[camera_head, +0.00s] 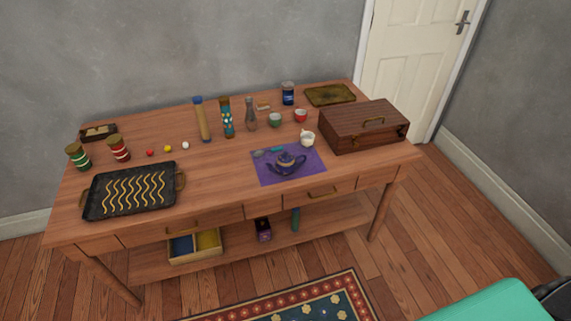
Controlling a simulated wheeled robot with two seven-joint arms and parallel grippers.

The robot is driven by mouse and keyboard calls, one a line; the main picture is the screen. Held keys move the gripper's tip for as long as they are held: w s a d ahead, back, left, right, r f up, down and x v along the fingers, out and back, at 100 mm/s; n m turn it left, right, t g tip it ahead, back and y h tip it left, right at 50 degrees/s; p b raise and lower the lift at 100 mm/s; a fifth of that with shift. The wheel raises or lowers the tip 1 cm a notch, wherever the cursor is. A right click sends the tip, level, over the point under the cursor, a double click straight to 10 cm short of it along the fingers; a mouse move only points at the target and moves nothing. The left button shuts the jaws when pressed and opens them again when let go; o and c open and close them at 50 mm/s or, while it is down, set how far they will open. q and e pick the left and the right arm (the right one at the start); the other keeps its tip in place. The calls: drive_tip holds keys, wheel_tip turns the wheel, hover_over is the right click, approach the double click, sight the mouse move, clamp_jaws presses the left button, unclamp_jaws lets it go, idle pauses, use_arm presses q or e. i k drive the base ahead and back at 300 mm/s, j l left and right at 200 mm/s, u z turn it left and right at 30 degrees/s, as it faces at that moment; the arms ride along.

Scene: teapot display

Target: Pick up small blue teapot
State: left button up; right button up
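The small blue teapot (285,164) is dark blue with a lighter band. It stands upright on a purple cloth (309,174) near the front of the wooden table, right of the middle. A few small items, one of them teal (277,149), lie behind it on the cloth. Neither of my grippers shows in the head view.
A white cup (307,139) stands close behind the cloth. A brown wooden chest (364,127) is to its right, and a black tray (131,191) with wavy yellow lines is at the left. The wooden table (215,178) is clear between tray and cloth.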

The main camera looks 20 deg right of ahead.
sight(286, 164)
drive_tip(key=i+j, duration=0.3)
drive_tip(key=i+j+z, duration=0.25)
drive_tip(key=z, duration=0.2)
drive_tip(key=i+j+z, duration=0.4)
drive_tip(key=k, duration=0.05)
